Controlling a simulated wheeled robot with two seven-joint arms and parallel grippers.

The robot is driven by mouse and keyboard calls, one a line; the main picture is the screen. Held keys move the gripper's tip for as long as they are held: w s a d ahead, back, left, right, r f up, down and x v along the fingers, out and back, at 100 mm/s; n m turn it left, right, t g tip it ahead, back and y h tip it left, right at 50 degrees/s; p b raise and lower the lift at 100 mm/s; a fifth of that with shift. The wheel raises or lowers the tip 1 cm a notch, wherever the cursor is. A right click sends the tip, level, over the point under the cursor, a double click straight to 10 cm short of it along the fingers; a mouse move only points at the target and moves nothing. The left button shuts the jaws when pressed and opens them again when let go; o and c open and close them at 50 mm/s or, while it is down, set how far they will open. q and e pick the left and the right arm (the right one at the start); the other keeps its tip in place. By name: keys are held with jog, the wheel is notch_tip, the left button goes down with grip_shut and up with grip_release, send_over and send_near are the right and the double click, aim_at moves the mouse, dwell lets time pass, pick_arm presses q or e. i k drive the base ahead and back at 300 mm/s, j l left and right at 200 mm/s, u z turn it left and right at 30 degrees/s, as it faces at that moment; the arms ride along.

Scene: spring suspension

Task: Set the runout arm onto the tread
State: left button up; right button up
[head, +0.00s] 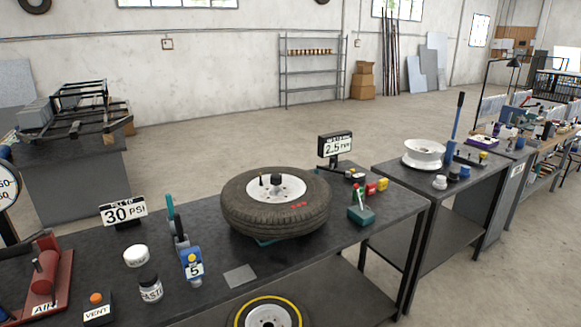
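A black tyre on a white rim (276,187) lies flat on the dark workbench, and its tread (265,228) faces outward around the side. A small black part stands up at the rim's centre, and red marks show on the near right sidewall. I cannot tell for sure which part is the runout arm. A display reading about 2.5 (336,146) stands behind the tyre's right side, with dark low parts (345,169) at its foot. A teal-green tool (361,207) stands just right of the tyre, apart from it. Neither of my grippers is in view.
Red and yellow pieces (376,187) sit at the right. A yellow-ringed wheel (268,314) is on the lower shelf.

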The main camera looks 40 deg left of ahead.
aim_at(332, 159)
jog(key=u, duration=1.2)
jog(key=i+l+u, duration=0.1)
jog(key=i+l, duration=0.75)
jog(key=l, duration=0.1)
